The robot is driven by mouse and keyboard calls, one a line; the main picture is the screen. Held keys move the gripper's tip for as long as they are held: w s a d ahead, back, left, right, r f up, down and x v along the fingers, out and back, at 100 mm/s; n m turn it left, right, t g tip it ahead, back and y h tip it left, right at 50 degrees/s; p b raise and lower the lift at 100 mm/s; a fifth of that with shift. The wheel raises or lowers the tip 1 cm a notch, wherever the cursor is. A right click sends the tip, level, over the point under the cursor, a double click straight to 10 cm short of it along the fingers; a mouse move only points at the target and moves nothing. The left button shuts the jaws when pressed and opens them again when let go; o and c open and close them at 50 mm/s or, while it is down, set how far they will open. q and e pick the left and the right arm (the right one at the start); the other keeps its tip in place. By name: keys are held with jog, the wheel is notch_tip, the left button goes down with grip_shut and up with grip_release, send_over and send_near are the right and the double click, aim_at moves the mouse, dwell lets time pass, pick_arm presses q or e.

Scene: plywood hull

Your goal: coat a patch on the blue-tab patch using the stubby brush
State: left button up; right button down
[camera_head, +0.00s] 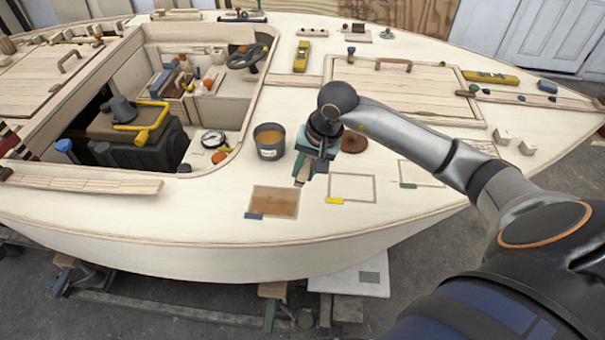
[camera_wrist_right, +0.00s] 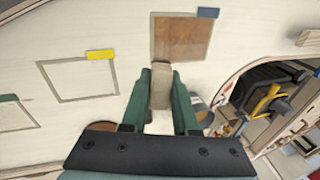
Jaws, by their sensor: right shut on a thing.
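The blue-tab patch (camera_head: 275,202) is a rectangle on the pale deck, filled with brown coating, with a blue tab at its lower left corner. It also shows in the right wrist view (camera_wrist_right: 181,36). My right gripper (camera_head: 308,163) is shut on the stubby brush (camera_wrist_right: 160,85), which points down between the green fingers. In the wrist view the brush tip overlaps the patch's near edge; whether it touches the deck I cannot tell. In the head view the gripper is just beyond the patch's upper right corner. My left gripper is not in view.
A grey pot (camera_head: 268,142) of amber liquid stands beyond the patch, near the cockpit opening. The yellow-tab patch (camera_head: 351,187) and green-tab patch (camera_head: 422,174) to the right look bare. A round brown lid (camera_head: 353,143) lies behind my gripper. The hull edge lies in front.

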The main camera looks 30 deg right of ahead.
jog(key=shift+r+p, duration=0.55)
jog(key=shift+r, duration=0.8)
